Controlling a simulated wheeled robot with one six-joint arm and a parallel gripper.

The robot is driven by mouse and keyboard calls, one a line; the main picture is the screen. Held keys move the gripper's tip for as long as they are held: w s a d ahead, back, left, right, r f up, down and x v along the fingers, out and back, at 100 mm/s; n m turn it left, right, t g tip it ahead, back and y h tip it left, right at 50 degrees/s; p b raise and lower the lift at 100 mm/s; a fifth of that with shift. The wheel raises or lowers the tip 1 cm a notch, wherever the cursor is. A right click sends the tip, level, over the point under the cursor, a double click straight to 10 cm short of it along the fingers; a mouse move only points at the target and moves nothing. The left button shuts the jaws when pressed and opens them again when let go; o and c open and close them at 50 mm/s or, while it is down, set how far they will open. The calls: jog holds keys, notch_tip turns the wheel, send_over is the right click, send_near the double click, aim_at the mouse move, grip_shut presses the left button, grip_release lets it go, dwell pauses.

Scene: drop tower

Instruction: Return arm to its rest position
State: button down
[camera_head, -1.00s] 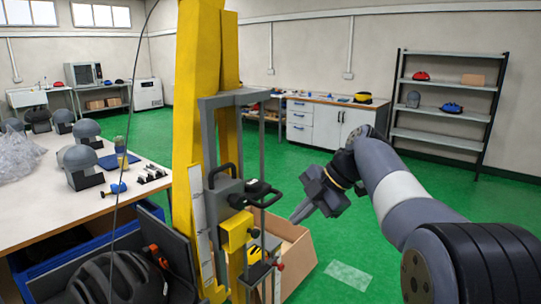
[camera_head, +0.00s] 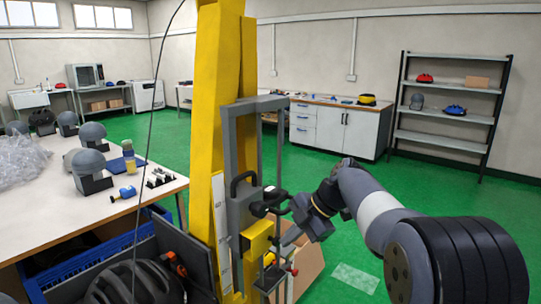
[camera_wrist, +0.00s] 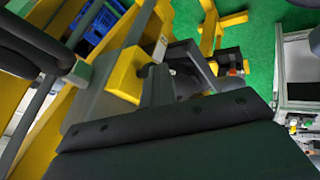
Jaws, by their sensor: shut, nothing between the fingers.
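My arm reaches in from the right in the head view, with the elbow bent and the forearm pointing left. My gripper (camera_head: 288,239) is shut and empty, pointing down and left. In the picture it overlaps the right side of the drop tower's grey carriage frame (camera_head: 232,160); I cannot tell whether they touch. In the wrist view, the dark gripper body fills the lower part and the grey fingers (camera_wrist: 158,85) show in front of a yellow block (camera_wrist: 128,76).
The yellow drop tower (camera_head: 203,110) stands just left of my gripper. An open cardboard box (camera_head: 309,268) lies below it. A white table (camera_head: 60,195) with helmets and headforms is at left. A shelf rack (camera_head: 445,110) stands at the back right.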

jog(key=s+a+m+t+p, duration=0.1)
jog(key=s+m+t+p, duration=0.1)
jog(key=s+m, duration=0.2)
jog(key=shift+s+a+t+h+p, duration=0.2)
jog(key=shift+s+t+h+p, duration=0.15)
jog(key=shift+s, duration=1.1)
jog(key=shift+d+f, duration=0.1)
